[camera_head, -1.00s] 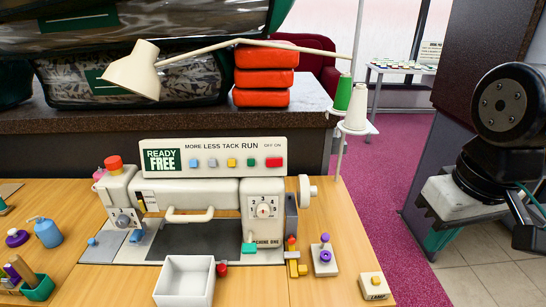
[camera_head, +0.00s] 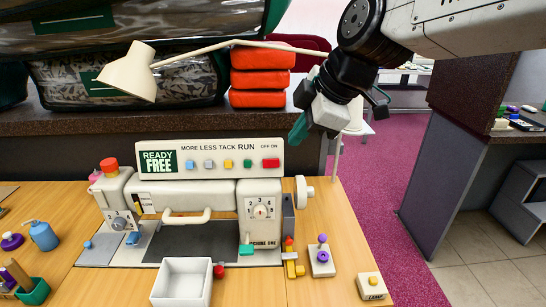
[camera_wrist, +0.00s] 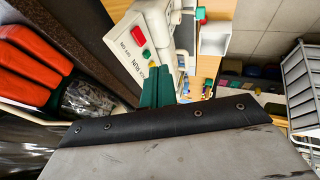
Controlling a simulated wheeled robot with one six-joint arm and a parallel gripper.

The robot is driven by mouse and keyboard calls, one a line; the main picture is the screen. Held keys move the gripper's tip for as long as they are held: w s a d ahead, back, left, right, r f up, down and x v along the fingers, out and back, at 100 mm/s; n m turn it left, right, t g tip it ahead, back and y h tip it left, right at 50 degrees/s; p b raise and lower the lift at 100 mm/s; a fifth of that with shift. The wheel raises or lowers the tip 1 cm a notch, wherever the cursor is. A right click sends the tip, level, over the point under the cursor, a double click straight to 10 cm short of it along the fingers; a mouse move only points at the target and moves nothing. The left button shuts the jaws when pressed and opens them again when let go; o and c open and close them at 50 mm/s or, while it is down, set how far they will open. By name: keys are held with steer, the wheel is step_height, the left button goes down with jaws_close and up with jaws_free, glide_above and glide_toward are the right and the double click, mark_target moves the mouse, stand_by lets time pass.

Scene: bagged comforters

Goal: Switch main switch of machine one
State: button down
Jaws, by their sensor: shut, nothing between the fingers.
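Machine one (camera_head: 190,195) is a cream sewing machine on the wooden table, with its name on the front right. A panel (camera_head: 210,148) along its top reads READY FREE, MORE LESS TACK RUN and OFF ON. The red switch (camera_head: 271,163) sits under OFF ON at the panel's right end; it also shows in the wrist view (camera_wrist: 138,35). My gripper (camera_head: 298,128) has green fingers, shut and empty, pointing down just above and right of the panel's right end. In the wrist view my gripper (camera_wrist: 158,88) appears beside the panel, apart from the red switch.
Red folded stacks (camera_head: 258,75) and bagged comforters (camera_head: 150,75) lie on the dark ledge (camera_head: 60,124) behind. A white bin (camera_head: 182,282) stands in front. A purple-knobbed lever (camera_head: 322,257) is at right.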

glide_toward(272, 166)
steer(key=s+a+f, duration=0.2)
steer(key=a+f, duration=0.1)
steer(key=w, duration=0.1)
steer(key=w+f, duration=0.1)
steer(key=shift+w+a+f, duration=0.3)
steer(key=shift+a+f, duration=0.05)
steer(key=shift+w+f, duration=0.1)
steer(key=shift+w, duration=0.4)
steer(key=shift+w+a, duration=0.2)
steer(key=shift+f, duration=0.1)
steer(key=shift+d, duration=0.15)
steer(key=shift+w+d, duration=0.1)
steer(key=shift+d, duration=0.65)
